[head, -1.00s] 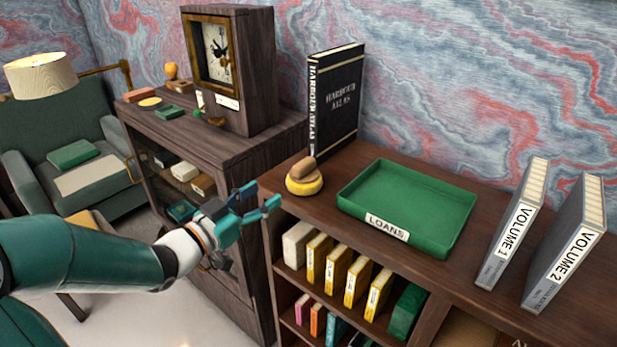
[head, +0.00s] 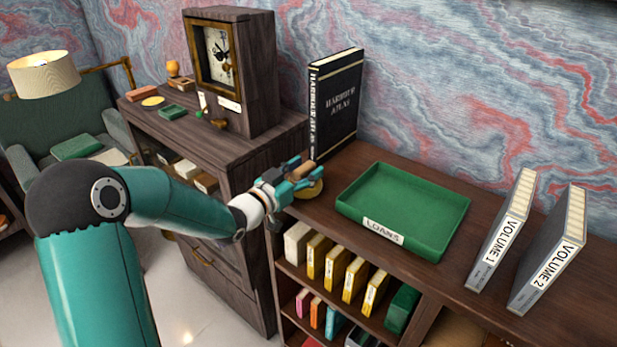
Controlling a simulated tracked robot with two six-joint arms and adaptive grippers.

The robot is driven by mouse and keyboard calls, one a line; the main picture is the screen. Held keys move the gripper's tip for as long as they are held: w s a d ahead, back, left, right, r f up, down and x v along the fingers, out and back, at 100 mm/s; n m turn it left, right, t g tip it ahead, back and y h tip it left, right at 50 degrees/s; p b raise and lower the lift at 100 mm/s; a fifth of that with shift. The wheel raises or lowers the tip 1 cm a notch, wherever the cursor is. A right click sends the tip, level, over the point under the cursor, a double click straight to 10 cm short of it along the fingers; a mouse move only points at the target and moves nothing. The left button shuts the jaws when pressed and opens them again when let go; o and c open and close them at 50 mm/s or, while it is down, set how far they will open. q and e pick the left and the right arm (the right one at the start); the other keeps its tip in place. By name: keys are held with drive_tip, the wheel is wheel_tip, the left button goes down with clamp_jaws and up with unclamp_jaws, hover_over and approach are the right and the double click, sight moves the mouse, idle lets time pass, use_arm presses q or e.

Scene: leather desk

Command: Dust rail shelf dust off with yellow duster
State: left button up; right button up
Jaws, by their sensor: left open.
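The yellow duster (head: 311,190) is a round yellow pad with a brown handle (head: 303,171), resting on the left end of the brown shelf top (head: 345,158). My left gripper (head: 297,173) reaches it from the left. Its teal fingers are open, close about the handle, and hide part of the duster. I cannot tell whether they touch it. I cannot make out any dust, nor which shelf is the rail shelf. My right gripper is not in view.
A green loans tray (head: 372,228) lies right of the duster, and a tall black atlas (head: 340,105) stands behind. Two volumes (head: 503,232) stand further right. A dark cabinet (head: 240,165) with a clock (head: 218,55) borders the shelf's left end.

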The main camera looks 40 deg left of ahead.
use_arm(q)
drive_tip(key=shift+c, duration=0.3)
drive_tip(key=shift+w, duration=0.1)
clamp_jaws()
